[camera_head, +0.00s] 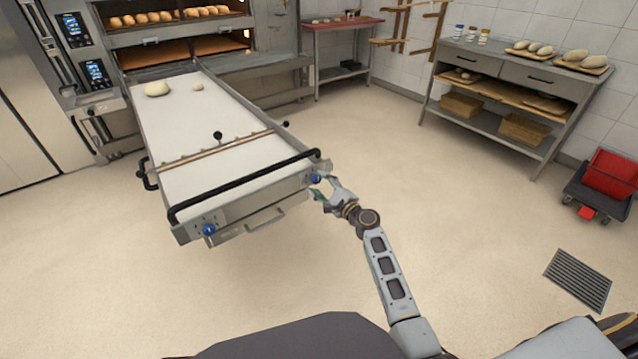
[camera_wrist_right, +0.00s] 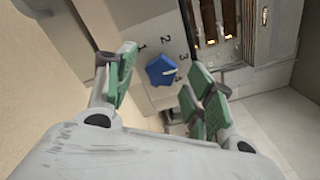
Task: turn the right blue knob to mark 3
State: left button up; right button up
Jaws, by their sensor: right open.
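The right blue knob (camera_head: 315,179) is on the front right corner of the long white loader table (camera_head: 185,125). In the right wrist view the knob (camera_wrist_right: 160,70) sits on a pale plate with marks 1, 2, 3 and 4 around it. A short white pointer on the knob faces right, seemingly between marks 3 and 4. My right gripper (camera_head: 324,190) is at this corner; in the wrist view its green-padded fingers (camera_wrist_right: 162,78) stand open on either side of the knob, with gaps visible. My left gripper is not in view.
A second blue knob (camera_head: 209,229) is on the front left corner of the table. A black handle bar (camera_head: 245,185) runs along the front edge. Two dough pieces (camera_head: 158,89) lie at the far end, before the ovens.

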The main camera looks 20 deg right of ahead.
jog(key=v, duration=1)
dwell(0.3)
jog(key=shift+n, duration=0.3)
dwell(0.4)
